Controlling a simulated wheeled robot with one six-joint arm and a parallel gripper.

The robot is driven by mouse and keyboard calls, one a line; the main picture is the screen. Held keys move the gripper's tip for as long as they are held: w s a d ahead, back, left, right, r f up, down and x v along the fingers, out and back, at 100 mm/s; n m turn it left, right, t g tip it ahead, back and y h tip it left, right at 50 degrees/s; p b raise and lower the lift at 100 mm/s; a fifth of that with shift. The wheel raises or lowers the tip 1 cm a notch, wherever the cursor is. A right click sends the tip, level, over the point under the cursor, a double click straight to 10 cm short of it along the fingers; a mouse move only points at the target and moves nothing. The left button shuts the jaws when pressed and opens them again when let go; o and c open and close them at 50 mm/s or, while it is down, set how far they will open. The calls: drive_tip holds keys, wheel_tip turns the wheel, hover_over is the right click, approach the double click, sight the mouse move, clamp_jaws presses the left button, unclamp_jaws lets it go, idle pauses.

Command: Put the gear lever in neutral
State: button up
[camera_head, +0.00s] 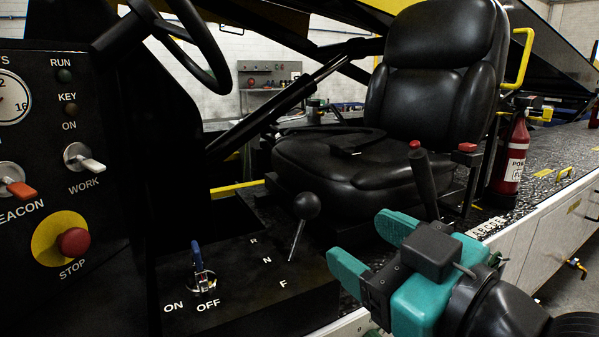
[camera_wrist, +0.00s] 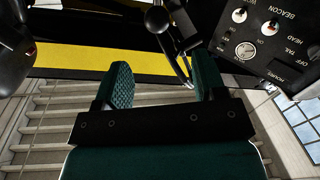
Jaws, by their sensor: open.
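The gear lever (camera_head: 306,205) has a black ball knob on a thin metal shaft. It rises from the black console, its base beside the letter N, between R and F. The knob leans a little to the right in the head view; I cannot tell its exact notch. My gripper (camera_head: 366,245) is open, with teal fingers spread, to the right of the lever and apart from it. The fingers also show in the wrist view (camera_wrist: 160,85) with nothing between them. A dark round shape lies beyond them there; I cannot tell whether it is the knob.
A second lever with a red button (camera_head: 422,175) rises behind my gripper. The panel with a red stop button (camera_head: 73,242) is at far left.

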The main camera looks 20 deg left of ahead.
sight(300, 202)
drive_tip(key=p+x, duration=0.7)
drive_tip(key=x, duration=0.6)
drive_tip(key=shift+w+d+f+p, duration=0.1)
drive_tip(key=shift+w+d+p, duration=0.1)
drive_tip(key=shift+p, duration=0.15)
